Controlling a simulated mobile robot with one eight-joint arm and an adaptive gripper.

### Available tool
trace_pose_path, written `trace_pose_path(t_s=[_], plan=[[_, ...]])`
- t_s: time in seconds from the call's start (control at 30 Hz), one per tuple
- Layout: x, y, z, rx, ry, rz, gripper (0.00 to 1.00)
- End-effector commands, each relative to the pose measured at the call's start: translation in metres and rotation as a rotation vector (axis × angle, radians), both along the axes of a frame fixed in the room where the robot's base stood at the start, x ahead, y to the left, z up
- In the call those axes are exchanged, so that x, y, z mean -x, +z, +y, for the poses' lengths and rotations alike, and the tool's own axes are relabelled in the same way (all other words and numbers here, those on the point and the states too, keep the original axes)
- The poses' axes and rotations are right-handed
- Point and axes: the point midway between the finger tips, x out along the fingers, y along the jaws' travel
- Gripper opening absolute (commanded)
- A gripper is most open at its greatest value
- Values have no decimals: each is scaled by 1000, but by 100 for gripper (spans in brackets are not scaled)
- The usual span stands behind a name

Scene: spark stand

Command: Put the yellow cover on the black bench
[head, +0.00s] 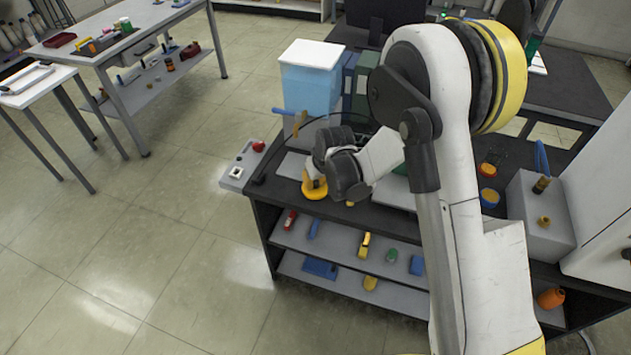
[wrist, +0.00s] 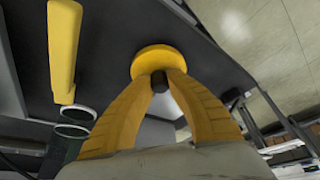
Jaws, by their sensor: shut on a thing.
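The yellow cover (head: 314,191) is a round disc at the front left edge of the black bench (head: 352,216). In the wrist view the yellow cover (wrist: 157,60) shows with a dark knob under the fingertips. My gripper (wrist: 161,77) has its yellow fingers shut on this knob. In the head view my gripper (head: 314,177) is over the front left part of the bench top, partly hidden by my wrist. I cannot tell whether the cover touches the bench.
A blue bin with a white lid (head: 309,75) stands on the bench behind my gripper. A grey box with a red button (head: 258,146) is at the left edge. A yellow bar (wrist: 64,50) shows in the wrist view. Shelves below hold several small things (head: 364,244).

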Motion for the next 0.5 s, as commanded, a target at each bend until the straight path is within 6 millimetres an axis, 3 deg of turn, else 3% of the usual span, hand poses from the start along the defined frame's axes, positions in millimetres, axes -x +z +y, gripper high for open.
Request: trace_pose_path(t_s=[0.5], plan=[[0, -11, 0, 0, 0, 0, 0]])
